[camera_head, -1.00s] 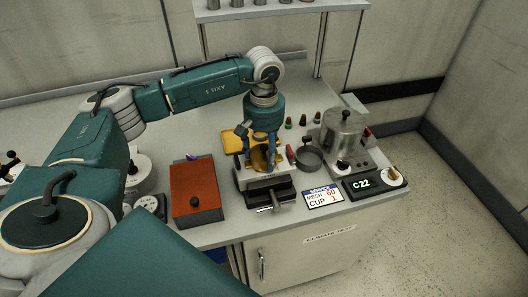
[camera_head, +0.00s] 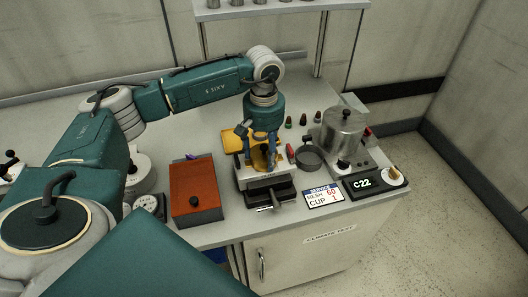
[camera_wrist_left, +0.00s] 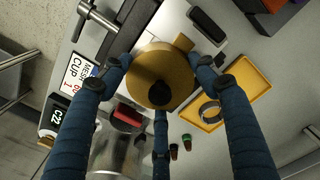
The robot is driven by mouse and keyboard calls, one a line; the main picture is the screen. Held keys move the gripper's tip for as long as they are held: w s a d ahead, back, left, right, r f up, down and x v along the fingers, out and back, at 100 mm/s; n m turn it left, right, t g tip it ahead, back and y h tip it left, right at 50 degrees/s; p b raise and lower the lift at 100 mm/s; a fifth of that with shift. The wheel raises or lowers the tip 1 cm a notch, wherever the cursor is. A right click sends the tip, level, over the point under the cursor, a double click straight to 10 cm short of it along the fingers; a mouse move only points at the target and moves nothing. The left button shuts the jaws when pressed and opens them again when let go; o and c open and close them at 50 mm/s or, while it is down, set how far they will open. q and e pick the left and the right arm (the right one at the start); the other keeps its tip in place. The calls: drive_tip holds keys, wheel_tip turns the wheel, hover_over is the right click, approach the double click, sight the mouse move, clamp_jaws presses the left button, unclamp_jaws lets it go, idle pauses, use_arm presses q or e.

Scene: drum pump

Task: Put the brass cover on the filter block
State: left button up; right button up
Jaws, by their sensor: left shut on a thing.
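The brass cover (camera_wrist_left: 162,75) is a round, gold-coloured disc with a dark knob in the left wrist view. My left gripper (camera_wrist_left: 160,82) has its three fingers shut around it. In the head view the cover (camera_head: 259,160) is partly hidden by the fingers of my left gripper (camera_head: 261,150). The pale filter block (camera_head: 265,180) lies directly under it, behind a black clamp-like part. The cover hides the top of the block, so I cannot tell whether they touch. My right gripper is not in view.
A yellow tray (camera_head: 230,143) lies behind the block, and an orange-lidded box (camera_head: 195,187) stands left. A grey pan (camera_head: 310,158), a metal pot (camera_head: 342,134) and a C22 display (camera_head: 362,185) are on the right. A sign (camera_head: 323,197) lies near the front edge.

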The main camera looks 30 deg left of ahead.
sight(264, 146)
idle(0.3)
use_arm(q)
drive_tip(key=o, duration=1.9)
drive_tip(key=shift+c, duration=0.2)
drive_tip(key=shift+r+p, duration=0.45)
drive_tip(key=shift+r, duration=0.25)
drive_tip(key=shift+r+p, duration=1.75)
drive_tip(key=shift+r, duration=1.6)
